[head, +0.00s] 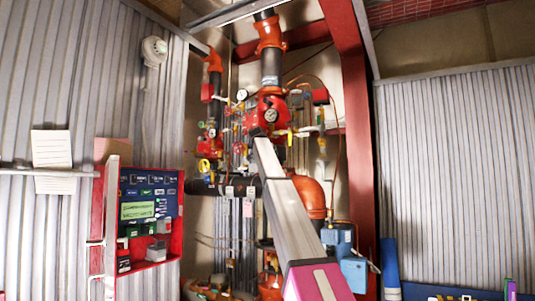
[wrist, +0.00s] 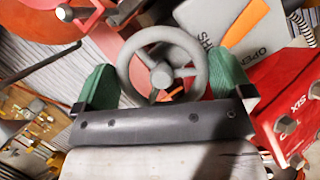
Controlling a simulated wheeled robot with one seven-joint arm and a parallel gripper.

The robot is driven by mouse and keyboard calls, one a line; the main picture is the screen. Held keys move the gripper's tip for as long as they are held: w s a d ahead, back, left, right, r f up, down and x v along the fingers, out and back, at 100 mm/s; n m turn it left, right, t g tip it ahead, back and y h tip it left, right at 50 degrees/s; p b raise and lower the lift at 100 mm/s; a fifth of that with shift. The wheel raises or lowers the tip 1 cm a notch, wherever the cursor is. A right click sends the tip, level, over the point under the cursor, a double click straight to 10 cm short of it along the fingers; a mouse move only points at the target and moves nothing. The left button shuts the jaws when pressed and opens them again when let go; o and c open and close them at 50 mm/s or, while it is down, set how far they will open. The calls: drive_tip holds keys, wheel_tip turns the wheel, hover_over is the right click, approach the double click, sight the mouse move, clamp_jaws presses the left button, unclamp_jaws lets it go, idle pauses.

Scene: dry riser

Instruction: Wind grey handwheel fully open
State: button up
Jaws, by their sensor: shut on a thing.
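The grey handwheel (wrist: 137,55) is in the middle of the wrist view, with a round rim, spokes and a central hub. My gripper (wrist: 164,82) has a green fingertip pad on either side of the wheel and is shut on its rim. The lower part of the rim lies close to the dark bar of my gripper. In the head view my arm reaches up to the red pipework, and I cannot make out the wheel or my fingertips there. A grey plate with "OPEN" lettering (wrist: 240,35) is at the wheel's upper right.
A red valve body with gauges (head: 268,112) and crowded small pipes surround the arm's end. A red cabinet (head: 172,245) hangs at left. A red steel column (head: 357,130) stands right of the pipes. In the wrist view a red box (wrist: 290,105) is close on the right.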

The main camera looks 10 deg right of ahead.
drive_tip(key=n+g+h, duration=0.1)
drive_tip(key=n+h, duration=0.1)
drive_tip(key=n, duration=0.2)
drive_tip(key=n+g+h, duration=0.2)
drive_tip(key=n, duration=0.2)
drive_tip(key=shift+s+d+n+h, duration=0.1)
drive_tip(key=shift+n+h, duration=0.2)
drive_tip(key=shift+h, duration=0.1)
idle(0.5)
drive_tip(key=o, duration=0.5)
drive_tip(key=v, duration=1)
drive_tip(key=shift+s+a+r, duration=0.1)
drive_tip(key=shift+s+a, duration=0.1)
drive_tip(key=shift+a, duration=0.15)
